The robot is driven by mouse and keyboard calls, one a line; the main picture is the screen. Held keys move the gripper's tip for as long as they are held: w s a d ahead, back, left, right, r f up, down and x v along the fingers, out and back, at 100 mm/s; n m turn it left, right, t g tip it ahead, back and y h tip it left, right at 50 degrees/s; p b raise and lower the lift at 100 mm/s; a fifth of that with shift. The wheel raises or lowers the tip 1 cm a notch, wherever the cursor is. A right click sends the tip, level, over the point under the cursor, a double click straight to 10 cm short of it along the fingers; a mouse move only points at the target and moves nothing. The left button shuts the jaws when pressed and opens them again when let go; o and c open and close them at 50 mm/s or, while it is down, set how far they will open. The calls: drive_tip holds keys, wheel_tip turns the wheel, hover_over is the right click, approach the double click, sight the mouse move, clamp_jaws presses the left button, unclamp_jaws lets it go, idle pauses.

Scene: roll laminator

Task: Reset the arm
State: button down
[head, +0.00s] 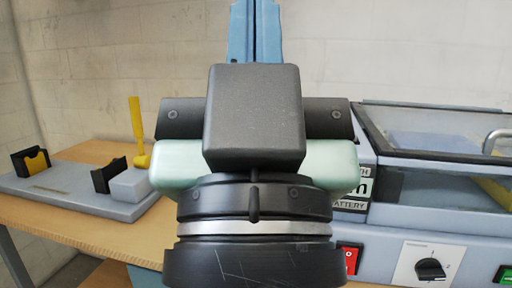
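My gripper (255,130) fills the middle of the head view, seen from behind. Its dark housing, pale green part and black wrist rings show.
On the right is the roll laminator (400,240) with a clear-sided lid (435,120), a black knob (430,269), a red button (349,258) and a green button (504,275). On the left, a grey base (75,192) carries black holders and a yellow lever (137,130) on the wooden table (100,235).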

wheel_tip(320, 180, up, 20)
drive_tip(key=p, duration=1.8)
drive_tip(key=shift+p, duration=0.3)
